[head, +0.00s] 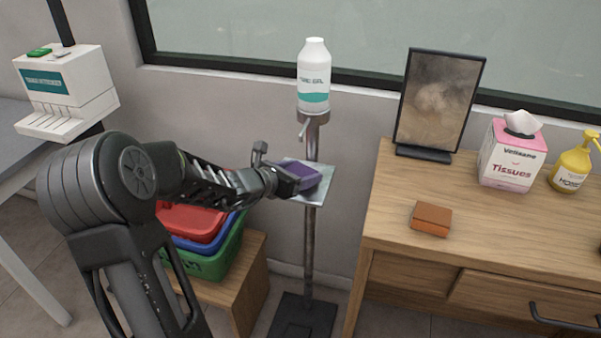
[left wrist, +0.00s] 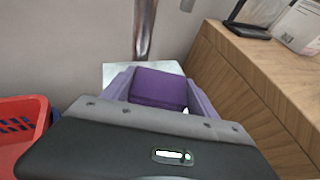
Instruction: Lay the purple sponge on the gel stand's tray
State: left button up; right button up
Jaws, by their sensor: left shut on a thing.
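The purple sponge (head: 303,175) is held at the end of my left gripper (head: 290,180), over the gel stand's tray (head: 321,185). In the left wrist view the sponge (left wrist: 160,87) sits between the two fingers of my left gripper (left wrist: 160,92). The pale tray (left wrist: 112,70) shows behind and beside it. I cannot tell whether the sponge touches the tray. The gel stand (head: 309,240) is a grey post with a white gel bottle (head: 314,75) on top. My right gripper is not in view.
A wooden counter (head: 400,200) stands right of the stand, with an orange-brown sponge (head: 431,218), a picture frame (head: 438,100), a tissue box (head: 511,155) and a yellow pump bottle (head: 575,165). Red, blue and green baskets (head: 225,250) are stacked on a low wooden stool below my arm.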

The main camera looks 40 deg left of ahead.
pick_arm(q)
jog(key=shift+f, duration=0.1)
jog(key=o, duration=1.3)
jog(key=shift+r, duration=0.2)
jog(key=p+v, duration=0.1)
jog(key=v, duration=1.1)
jog(key=shift+f, duration=0.1)
